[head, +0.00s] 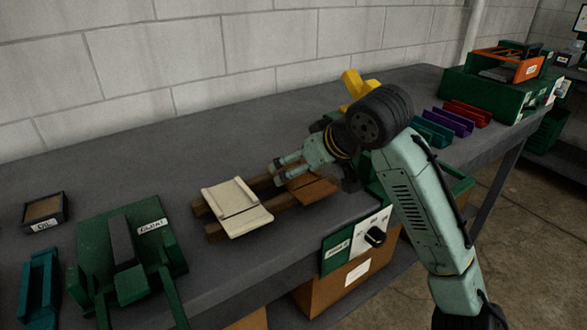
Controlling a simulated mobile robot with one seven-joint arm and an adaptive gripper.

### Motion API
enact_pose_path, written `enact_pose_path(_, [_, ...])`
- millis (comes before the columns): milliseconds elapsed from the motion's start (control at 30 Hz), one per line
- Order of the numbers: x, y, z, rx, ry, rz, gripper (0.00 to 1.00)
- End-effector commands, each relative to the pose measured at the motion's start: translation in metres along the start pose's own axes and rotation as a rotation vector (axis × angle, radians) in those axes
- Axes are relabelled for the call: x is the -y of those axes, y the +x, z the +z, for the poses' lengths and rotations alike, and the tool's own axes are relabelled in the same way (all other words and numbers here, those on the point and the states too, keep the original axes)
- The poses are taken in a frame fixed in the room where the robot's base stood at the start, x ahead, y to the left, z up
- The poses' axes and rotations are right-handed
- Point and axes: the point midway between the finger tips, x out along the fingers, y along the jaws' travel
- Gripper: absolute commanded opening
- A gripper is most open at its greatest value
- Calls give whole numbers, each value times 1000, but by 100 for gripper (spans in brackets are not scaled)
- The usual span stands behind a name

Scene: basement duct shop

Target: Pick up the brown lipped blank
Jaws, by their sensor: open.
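The brown lipped blank (318,193) lies flat on wooden rails (283,202) on the bench, partly hidden by my gripper and wrist. My gripper (281,170) is open, with its fingers pointing left over the upper left part of the brown blank. I cannot tell whether the fingers touch it. A cream lipped blank (237,207) lies on the same rails, just left of the brown one.
A green labelled fixture (115,250) and a teal channel (38,285) stand at the left, near a small box (44,211). A green panel with a knob (355,241) is at the front edge. Teal, purple (448,122) and red channels lie at the right. A yellow object (356,86) is behind my arm.

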Motion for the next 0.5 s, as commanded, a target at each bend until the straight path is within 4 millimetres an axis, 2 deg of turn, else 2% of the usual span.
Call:
enact_pose_path(100, [0,15,0,2,1,-1,93])
enact_pose_path(200, [0,22,0,0,0,-1,93])
enact_pose_path(400, [0,23,0,0,0,0,93])
enact_pose_path(500, [0,23,0,0,0,0,88])
